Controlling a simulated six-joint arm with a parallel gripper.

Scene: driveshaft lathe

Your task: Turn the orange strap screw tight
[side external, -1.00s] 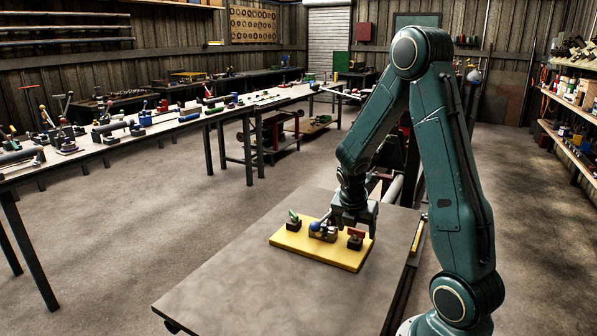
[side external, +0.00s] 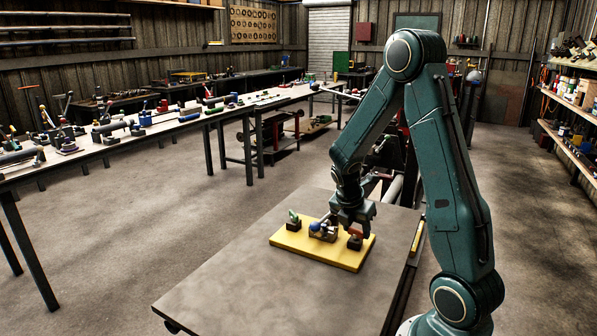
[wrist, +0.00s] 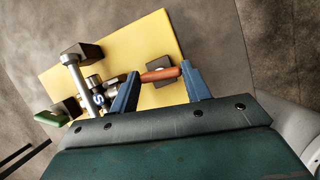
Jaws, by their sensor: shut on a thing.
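The orange strap screw (wrist: 159,75) is a short bar-shaped handle over a dark block (wrist: 157,60) on the yellow board (wrist: 120,52). In the wrist view it lies across between the two blue-grey fingers of my gripper (wrist: 160,69), which is shut on its ends. In the side view my gripper (side external: 354,224) points down over the right end of the board (side external: 290,246), and the screw is mostly hidden by the fingers.
A green handle (wrist: 48,118) sits on the dark block at the board's other end. A blue-ended part (side external: 315,227) stands mid-board. The grey table (side external: 235,285) is clear in front of the board. A long bench (side external: 180,124) with several tools stands behind.

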